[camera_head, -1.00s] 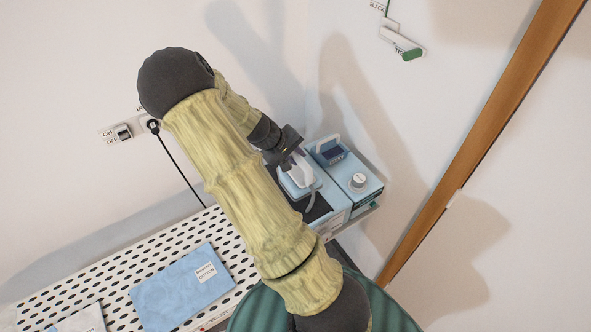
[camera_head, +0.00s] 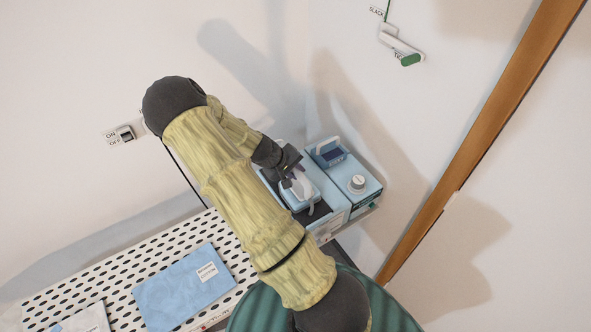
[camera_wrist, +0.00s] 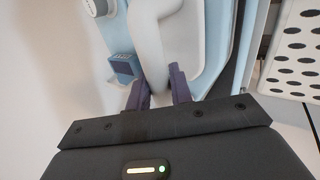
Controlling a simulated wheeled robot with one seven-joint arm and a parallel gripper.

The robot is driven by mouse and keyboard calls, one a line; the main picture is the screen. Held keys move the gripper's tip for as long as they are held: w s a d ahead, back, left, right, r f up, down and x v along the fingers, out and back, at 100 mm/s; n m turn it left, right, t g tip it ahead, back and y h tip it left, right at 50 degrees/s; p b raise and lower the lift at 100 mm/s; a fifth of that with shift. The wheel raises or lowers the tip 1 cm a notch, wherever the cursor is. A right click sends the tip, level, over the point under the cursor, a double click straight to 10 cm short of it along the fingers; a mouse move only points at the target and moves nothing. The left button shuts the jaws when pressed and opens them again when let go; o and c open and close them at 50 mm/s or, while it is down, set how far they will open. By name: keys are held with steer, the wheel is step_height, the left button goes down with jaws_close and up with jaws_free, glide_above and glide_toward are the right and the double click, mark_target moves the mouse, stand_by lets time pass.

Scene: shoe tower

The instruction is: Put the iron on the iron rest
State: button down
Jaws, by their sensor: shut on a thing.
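The iron (camera_head: 311,191) is light blue with a white handle. It is at or just above the dark pad of the iron rest (camera_head: 323,216), a light blue unit beyond the board's far right end; I cannot tell if it touches. My gripper (camera_head: 289,177) is shut on the iron's handle. In the wrist view the two purple-grey fingers (camera_wrist: 157,88) stand either side of the white handle (camera_wrist: 150,45). My arm hides part of the rest and the board.
The rest unit also has a white dial (camera_head: 357,182) and a small dark display (camera_head: 333,154). A perforated ironing board (camera_head: 120,270) holds a folded blue cloth (camera_head: 185,285). An ON/OFF switch (camera_head: 125,133) is on the wall. A wooden post (camera_head: 480,120) stands at right.

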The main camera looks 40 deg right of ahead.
steer(key=shift+f, duration=0.1)
steer(key=shift+f, duration=0.1)
steer(key=c, duration=1.3)
jaws_free()
steer(key=shift+o, duration=0.2)
steer(key=b+v, duration=0.4)
steer(key=v, duration=0.8)
